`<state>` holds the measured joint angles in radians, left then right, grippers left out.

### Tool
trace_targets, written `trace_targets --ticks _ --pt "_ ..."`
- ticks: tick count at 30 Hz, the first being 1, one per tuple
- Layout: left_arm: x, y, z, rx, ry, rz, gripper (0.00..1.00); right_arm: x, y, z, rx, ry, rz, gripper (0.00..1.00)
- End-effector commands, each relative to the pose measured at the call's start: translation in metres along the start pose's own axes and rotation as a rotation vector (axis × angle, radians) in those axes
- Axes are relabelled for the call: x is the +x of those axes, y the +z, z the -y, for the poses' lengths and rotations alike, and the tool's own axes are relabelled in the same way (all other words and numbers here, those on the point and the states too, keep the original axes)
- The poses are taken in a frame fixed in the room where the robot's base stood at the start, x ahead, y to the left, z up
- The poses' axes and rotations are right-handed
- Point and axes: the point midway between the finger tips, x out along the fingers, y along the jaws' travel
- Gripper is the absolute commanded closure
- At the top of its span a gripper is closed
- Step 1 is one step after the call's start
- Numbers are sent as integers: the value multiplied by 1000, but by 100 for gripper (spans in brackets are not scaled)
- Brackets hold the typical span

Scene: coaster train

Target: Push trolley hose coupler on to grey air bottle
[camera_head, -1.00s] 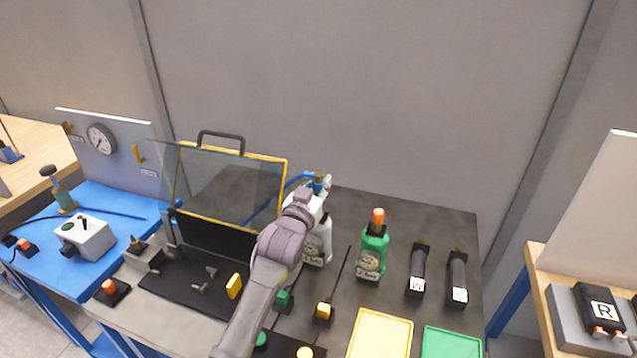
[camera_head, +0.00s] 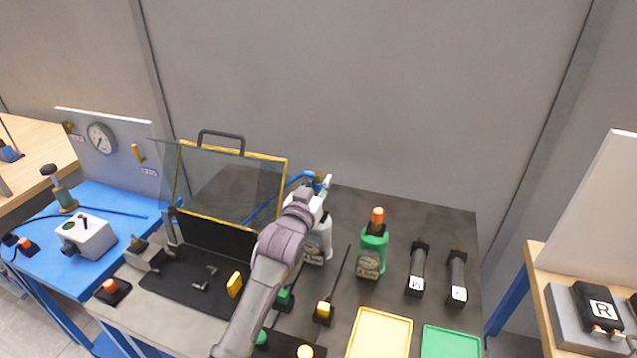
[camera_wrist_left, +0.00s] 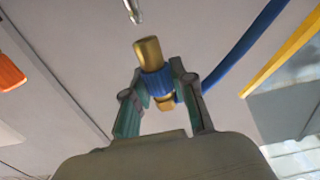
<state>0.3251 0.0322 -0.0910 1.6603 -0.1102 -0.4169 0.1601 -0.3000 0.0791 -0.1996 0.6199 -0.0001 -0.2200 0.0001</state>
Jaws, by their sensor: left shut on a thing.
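The blue hose coupler with brass ends (camera_wrist_left: 157,80) is held between the two fingers of my left gripper (camera_wrist_left: 160,88). In the head view my left gripper (camera_head: 319,184) is at the top of the grey air bottle (camera_head: 318,244), partly hidden by my arm. A blue hose (camera_wrist_left: 238,48) runs from the coupler. In the wrist view a thin metal tip (camera_wrist_left: 132,10) lies beyond the coupler's brass end, with a visible gap in the picture. I cannot tell whether it belongs to the bottle. My right gripper is not in view.
A green bottle with an orange cap (camera_head: 372,254) stands right of the grey one. A clear hinged guard with a yellow frame (camera_head: 288,185) stands to the left. Two black cylinders (camera_head: 417,268) and yellow and green trays (camera_head: 380,335) are at the right.

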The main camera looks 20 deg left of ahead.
Motion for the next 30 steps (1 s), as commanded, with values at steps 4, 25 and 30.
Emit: trace_targets --ticks 4,25,30 --pt "0 0 0 0 0 -1 100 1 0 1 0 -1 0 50" --pt "0 13 0 0 0 -2 100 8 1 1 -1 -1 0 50" --pt "0 16 0 0 0 -1 100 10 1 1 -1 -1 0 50"
